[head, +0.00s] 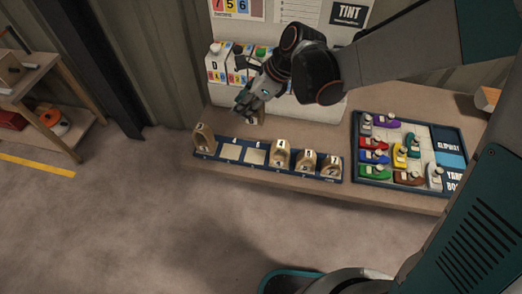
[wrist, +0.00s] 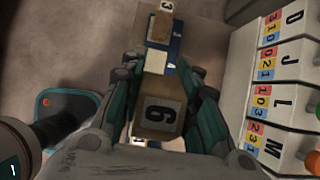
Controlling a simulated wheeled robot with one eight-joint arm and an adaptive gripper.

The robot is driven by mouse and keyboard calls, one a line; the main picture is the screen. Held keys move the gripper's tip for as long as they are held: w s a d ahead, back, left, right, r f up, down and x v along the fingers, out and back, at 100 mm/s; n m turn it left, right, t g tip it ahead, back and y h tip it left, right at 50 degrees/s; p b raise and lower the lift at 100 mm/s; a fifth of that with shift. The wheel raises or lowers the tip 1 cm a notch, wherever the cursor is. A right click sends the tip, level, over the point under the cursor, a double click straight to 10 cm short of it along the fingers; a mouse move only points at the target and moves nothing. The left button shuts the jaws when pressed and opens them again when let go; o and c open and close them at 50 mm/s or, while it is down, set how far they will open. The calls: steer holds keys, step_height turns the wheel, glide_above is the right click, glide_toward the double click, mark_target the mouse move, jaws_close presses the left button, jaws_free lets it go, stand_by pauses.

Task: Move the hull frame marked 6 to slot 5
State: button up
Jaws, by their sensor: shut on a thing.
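The hull frame marked 6 (wrist: 160,112) is between the fingers of my gripper (wrist: 163,100) in the wrist view, its number facing the camera. In the head view my gripper (head: 249,106) is behind the slotted blue rack (head: 225,164), toward the wall, and largely hides the held frame. The rack has a frame (head: 203,138) at its left end, then two bare pale slots (head: 230,152) (head: 254,156), then three frames (head: 281,154) (head: 306,161) (head: 331,166). A frame marked 3 (wrist: 164,8) shows in the wrist view. The slot numbers are too small to read surely.
A tray of coloured toy boats (head: 402,150) lies right of the rack. Cartons with coloured caps (head: 216,64) stand behind my gripper, along the right in the wrist view (wrist: 280,100). A bench strip in front of the rack is clear.

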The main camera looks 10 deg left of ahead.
step_height(320, 180, down, 20)
steer(key=b, duration=1.3)
steer(key=shift+d, duration=0.1)
steer(key=shift+f+b, duration=0.15)
steer(key=shift+b, duration=0.2)
steer(key=o, duration=1.1)
steer(key=shift+r+p, duration=0.35)
steer(key=shift+r, duration=0.1)
steer(key=p+v, duration=0.4)
steer(key=v, duration=0.7)
steer(key=shift+d+r, duration=0.25)
